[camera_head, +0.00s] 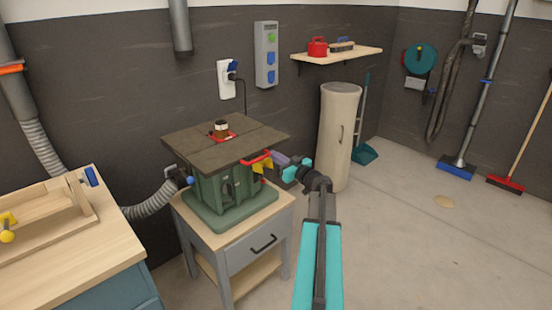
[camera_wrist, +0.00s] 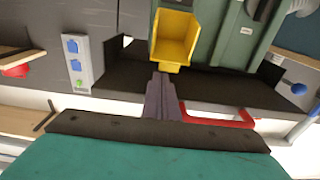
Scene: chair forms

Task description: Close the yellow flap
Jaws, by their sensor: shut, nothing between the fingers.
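The yellow flap (camera_head: 262,167) is on the right side of the green machine, below its dark table top. In the wrist view the yellow flap (camera_wrist: 175,38) shows as a scoop-like piece with raised sides, standing out from the green housing. My gripper (camera_head: 281,161) is just right of the flap, its grey-purple fingers pointing at it. In the wrist view my gripper (camera_wrist: 161,76) is shut and empty, with its tips right by the flap's near edge. I cannot tell whether they touch.
The green machine (camera_head: 224,198) stands on a small cabinet (camera_head: 250,254) with a drawer. A red handle (camera_head: 255,158) is close to my fingers; it also shows in the wrist view (camera_wrist: 230,124). A beige cylinder (camera_head: 338,130) stands behind. The floor at right is mostly clear.

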